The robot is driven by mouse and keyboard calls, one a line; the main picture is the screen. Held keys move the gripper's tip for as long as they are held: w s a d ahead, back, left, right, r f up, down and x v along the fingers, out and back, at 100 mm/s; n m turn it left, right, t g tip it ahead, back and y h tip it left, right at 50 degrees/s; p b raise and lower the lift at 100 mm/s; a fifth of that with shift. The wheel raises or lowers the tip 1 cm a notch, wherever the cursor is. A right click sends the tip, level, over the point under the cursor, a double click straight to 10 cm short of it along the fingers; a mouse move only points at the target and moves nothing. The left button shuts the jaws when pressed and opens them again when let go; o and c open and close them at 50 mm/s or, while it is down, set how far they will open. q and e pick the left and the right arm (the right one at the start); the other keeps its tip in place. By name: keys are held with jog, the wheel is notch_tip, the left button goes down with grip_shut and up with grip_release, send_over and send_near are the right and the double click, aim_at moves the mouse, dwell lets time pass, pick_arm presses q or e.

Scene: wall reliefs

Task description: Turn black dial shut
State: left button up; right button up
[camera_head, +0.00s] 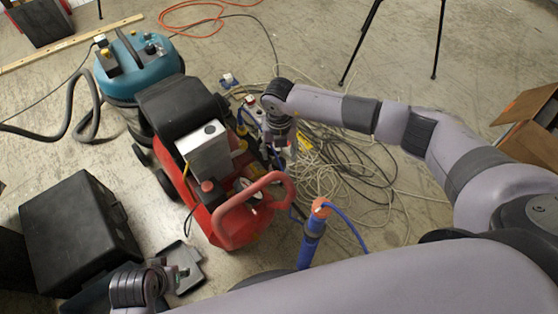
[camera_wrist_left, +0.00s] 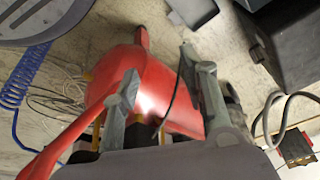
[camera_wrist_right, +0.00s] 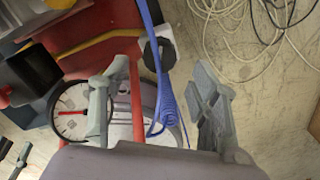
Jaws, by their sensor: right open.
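My right gripper (camera_head: 287,146) is right of the white box, apart from the dial. Its spread fingers (camera_wrist_right: 150,78) look empty. My left gripper (camera_head: 180,274) is at the lower left, its fingers (camera_wrist_left: 168,72) apart with the red machine behind them.
A round gauge (camera_wrist_right: 72,112) shows beside one right finger. A red handle (camera_head: 250,215), a blue hose (camera_head: 312,240) and tangled cables (camera_head: 345,165) are close by. A black case (camera_head: 75,225) and teal vacuum (camera_head: 140,65) stand left. Open floor lies at the back.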

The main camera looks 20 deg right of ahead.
aim_at(279, 161)
jog(key=shift+f+b, duration=0.35)
jog(key=shift+f, duration=2.05)
pick_arm(q)
jog(key=v, duration=0.4)
jog(key=shift+w+r, duration=0.1)
jog(key=shift+w, duration=0.25)
pick_arm(e)
jog(key=shift+c, duration=0.6)
jog(key=c, duration=1)
